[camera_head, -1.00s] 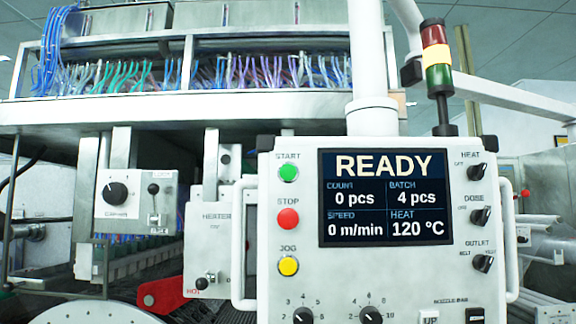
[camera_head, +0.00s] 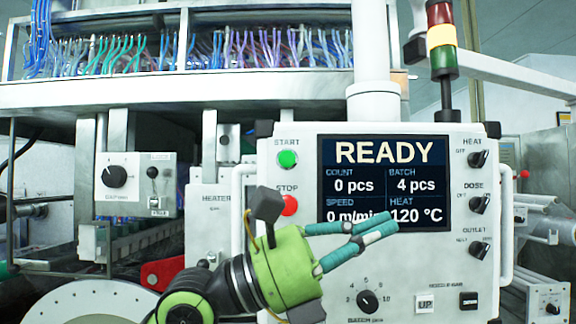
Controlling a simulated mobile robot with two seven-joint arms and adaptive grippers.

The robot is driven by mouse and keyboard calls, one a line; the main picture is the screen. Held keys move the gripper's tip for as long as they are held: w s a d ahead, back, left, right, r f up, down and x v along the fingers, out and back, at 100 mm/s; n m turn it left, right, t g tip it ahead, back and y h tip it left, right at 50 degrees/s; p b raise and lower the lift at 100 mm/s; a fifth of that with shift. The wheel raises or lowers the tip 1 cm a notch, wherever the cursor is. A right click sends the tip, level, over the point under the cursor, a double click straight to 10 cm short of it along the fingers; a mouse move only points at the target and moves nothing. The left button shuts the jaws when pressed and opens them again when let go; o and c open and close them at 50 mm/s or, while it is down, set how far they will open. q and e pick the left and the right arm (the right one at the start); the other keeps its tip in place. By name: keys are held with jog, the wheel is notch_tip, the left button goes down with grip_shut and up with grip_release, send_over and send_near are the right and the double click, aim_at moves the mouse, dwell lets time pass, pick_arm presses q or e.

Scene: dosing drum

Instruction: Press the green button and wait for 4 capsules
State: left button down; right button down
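The green START button (camera_head: 288,159) is at the upper left of the white control panel (camera_head: 470,260), uncovered. The panel's display (camera_head: 384,180) reads READY, count 0 pcs, batch 4 pcs, speed 0 m/min and heat 120 °C. My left gripper (camera_head: 400,219), green with teal fingers, is in front of the panel, below and right of the green button and apart from it. Its fingers come together at the tips, with nothing between them, and cover part of the display's lower edge. My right gripper is out of view. No capsules show.
The red STOP button (camera_head: 289,205) is just below the green one, close to my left gripper. The yellow JOG button is hidden behind my arm. Knobs, such as the DOSE knob (camera_head: 479,204), line the panel's right side. A signal tower (camera_head: 442,50) stands above.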

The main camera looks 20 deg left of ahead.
aim_at(281, 157)
pick_arm(q)
jog(key=w+a+r+n+t+y, duration=0.2)
jog(key=w+a+r+t+y, duration=0.2)
jog(key=a+r+t+y, duration=0.5)
jog(key=a+y, duration=0.2)
jog(key=a, duration=0.1)
jog(key=shift+a+r+t, duration=0.3)
jog(key=w+p, duration=0.1)
jog(key=w, duration=0.1)
jog(key=w+a+p, duration=0.1)
jog(key=w+p, duration=0.1)
jog(key=w+a+p, duration=0.1)
jog(key=w, duration=0.2)
jog(key=shift+r, duration=0.1)
jog(key=shift+w+a+p, duration=0.15)
jog(key=shift+w+p, duration=0.25)
jog(key=shift+w, duration=0.35)
